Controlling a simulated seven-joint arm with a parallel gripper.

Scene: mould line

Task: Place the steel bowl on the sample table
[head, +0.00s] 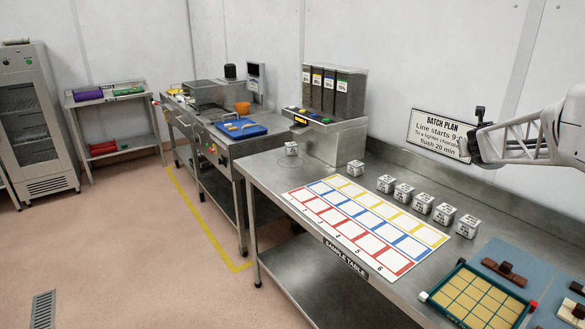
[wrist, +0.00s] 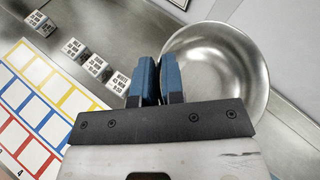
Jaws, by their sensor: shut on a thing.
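The steel bowl (wrist: 232,72) is a wide, shiny, empty bowl at the upper right of the wrist view. My gripper (wrist: 158,75) has two blue fingers close together at the bowl's left rim, shut on it. The fingers hide that part of the rim. I cannot tell how high the bowl is above the surface. I cannot make out the bowl in the head view. The sample table (head: 262,168) is a long steel bench with a name label on its front edge; its top also shows in the wrist view (wrist: 110,25).
A grid mat (head: 365,222) with red, blue and yellow cells lies on the table. Several labelled white cubes (head: 404,192) stand behind it. A green-framed tray (head: 470,300) and blue mats (head: 505,265) are at the right.

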